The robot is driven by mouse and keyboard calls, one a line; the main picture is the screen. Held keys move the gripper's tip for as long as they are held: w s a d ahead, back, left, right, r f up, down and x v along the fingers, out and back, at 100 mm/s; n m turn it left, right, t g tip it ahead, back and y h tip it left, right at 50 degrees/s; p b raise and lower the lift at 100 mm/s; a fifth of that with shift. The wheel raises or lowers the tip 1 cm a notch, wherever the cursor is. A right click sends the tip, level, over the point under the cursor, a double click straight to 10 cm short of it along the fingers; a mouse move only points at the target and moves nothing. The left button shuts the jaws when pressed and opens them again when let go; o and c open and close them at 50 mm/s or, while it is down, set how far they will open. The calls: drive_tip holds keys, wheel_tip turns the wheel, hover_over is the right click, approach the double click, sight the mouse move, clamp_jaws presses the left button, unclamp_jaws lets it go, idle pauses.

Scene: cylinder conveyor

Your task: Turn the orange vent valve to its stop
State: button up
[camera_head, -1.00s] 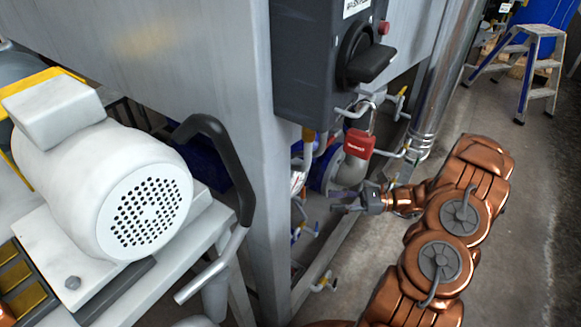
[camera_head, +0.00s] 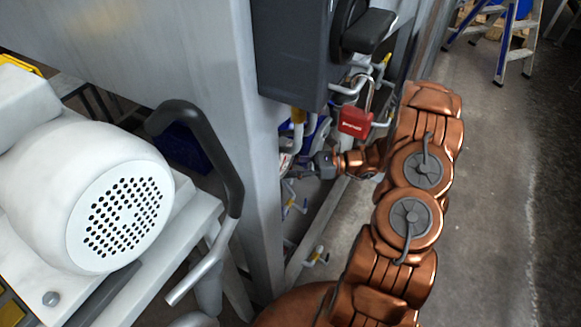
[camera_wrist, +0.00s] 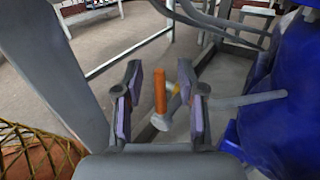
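The orange vent valve handle (camera_wrist: 160,90) stands upright in the middle of the wrist view, above a pale grey round fitting (camera_wrist: 161,122). My gripper (camera_wrist: 160,78) is open. Its two purple-padded fingers stand on the left and right of the handle in the picture, with a visible gap on each side. I see no contact, and cannot tell how deep the handle lies between the fingers. In the head view my gripper (camera_head: 296,172) is low beside the grey frame post, partly hidden among pipes. I cannot make out the vent valve for certain there.
A grey post (camera_head: 262,180) stands close left of the gripper. A blue body (camera_wrist: 290,110) fills the wrist view's right side. Open floor (camera_head: 480,200) lies right of my arm.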

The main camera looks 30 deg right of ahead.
clamp_jaws()
idle(0.3)
idle(0.5)
